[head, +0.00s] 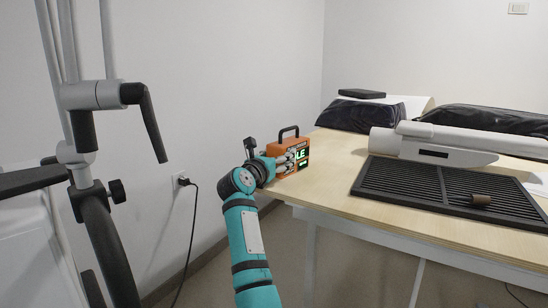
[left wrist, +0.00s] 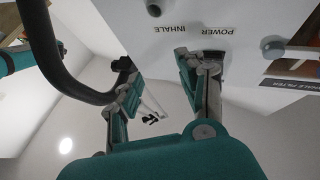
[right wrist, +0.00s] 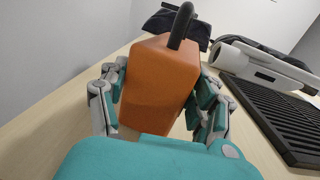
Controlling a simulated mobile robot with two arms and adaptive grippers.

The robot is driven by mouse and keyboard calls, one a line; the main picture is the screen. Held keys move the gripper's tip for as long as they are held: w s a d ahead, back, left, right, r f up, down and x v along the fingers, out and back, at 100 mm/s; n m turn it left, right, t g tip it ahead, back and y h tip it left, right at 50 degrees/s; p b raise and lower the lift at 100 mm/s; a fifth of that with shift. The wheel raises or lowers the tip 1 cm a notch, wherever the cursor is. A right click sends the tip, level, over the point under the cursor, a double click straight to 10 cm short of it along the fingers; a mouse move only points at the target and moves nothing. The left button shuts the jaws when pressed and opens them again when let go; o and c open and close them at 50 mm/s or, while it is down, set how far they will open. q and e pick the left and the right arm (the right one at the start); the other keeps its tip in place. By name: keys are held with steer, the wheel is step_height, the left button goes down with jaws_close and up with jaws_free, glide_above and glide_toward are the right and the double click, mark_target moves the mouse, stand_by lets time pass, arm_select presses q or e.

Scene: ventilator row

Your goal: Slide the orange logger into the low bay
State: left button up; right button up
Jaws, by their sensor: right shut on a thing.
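The orange logger (head: 277,149) is a box with a black top handle and a lit green display, upright at the table's left end. My right gripper (head: 284,164) is shut on it. In the right wrist view the fingers of this gripper (right wrist: 162,88) lie along both sides of the logger (right wrist: 158,65). I cannot tell whether its base touches the table. My left gripper (left wrist: 160,68) is open and empty in the left wrist view, below a white panel (left wrist: 240,22) labelled POWER and INHALE. I cannot make out the low bay for certain.
The wooden table (head: 335,165) carries a black slatted mat (head: 420,190) with a small brown piece (head: 481,200), a white cylindrical device (head: 410,146) and dark cushions (head: 368,115). White equipment with a black curved bar (head: 105,240) stands at left. A cable (head: 190,230) hangs from the wall socket.

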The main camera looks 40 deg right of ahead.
mark_target(278, 145)
steer(key=c, duration=0.6)
steer(key=shift+r, duration=0.1)
steer(key=shift+r, duration=0.1)
steer(key=c, duration=0.5)
steer(key=shift+r+p, duration=0.4)
steer(key=shift+c, duration=0.3)
steer(key=shift+r+p, duration=0.55)
steer(key=shift+r, duration=0.05)
steer(key=shift+r+p, duration=0.3)
steer(key=shift+r, duration=0.35)
arm_select(q)
step_height(278, 145, down, 14)
steer(key=a+g+y, duration=0.1)
steer(key=g+y, duration=0.2)
steer(key=g, duration=0.5)
steer(key=shift+w+a+r+g+p, duration=0.2)
steer(key=shift+w+a+g+p, duration=0.1)
steer(key=shift+a+g+p, duration=0.1)
arm_select(e)
steer(key=shift+r, duration=0.25)
steer(key=shift+d, duration=0.1)
